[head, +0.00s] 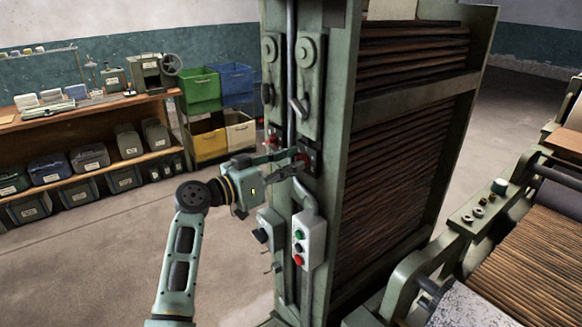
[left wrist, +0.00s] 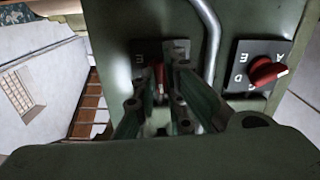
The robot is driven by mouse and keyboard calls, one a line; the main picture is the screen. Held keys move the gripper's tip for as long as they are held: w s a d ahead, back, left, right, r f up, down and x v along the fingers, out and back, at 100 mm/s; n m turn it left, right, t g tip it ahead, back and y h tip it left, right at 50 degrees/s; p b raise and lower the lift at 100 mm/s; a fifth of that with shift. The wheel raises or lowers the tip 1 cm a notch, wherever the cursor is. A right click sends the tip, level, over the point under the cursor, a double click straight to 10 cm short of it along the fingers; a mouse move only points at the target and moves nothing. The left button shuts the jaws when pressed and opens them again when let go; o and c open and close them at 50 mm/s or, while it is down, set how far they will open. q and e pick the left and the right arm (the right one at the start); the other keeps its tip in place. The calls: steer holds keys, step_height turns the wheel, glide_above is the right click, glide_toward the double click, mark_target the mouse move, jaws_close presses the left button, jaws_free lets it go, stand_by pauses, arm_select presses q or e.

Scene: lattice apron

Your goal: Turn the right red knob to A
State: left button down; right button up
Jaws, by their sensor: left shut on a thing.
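The right red knob (head: 303,159) sits on a dark plate on the green machine post. My left gripper (head: 296,167) reaches it from the left with its fingers closed around it. In the left wrist view my left gripper (left wrist: 172,88) has the red knob (left wrist: 159,80) between its fingers, which cover much of it and most of its lettered plate; the knob's setting cannot be read. The left red knob (head: 272,142) shows in the left wrist view as the other red knob (left wrist: 264,71), untouched, beside letters including A, E and D. My right gripper is not in view.
A grey pipe (head: 290,75) runs between the two knobs. A push-button box (head: 308,240) hangs just below, and two levers (head: 299,105) stand above. A shelf (head: 95,110) and coloured bins (head: 200,92) stand at the left. Floor in front is free.

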arm_select(q)
steer(key=shift+n+p, duration=4.2)
steer(key=shift+n, duration=7.2)
steer(key=c, duration=1.8)
jaws_free()
steer(key=shift+s+a, duration=0.1)
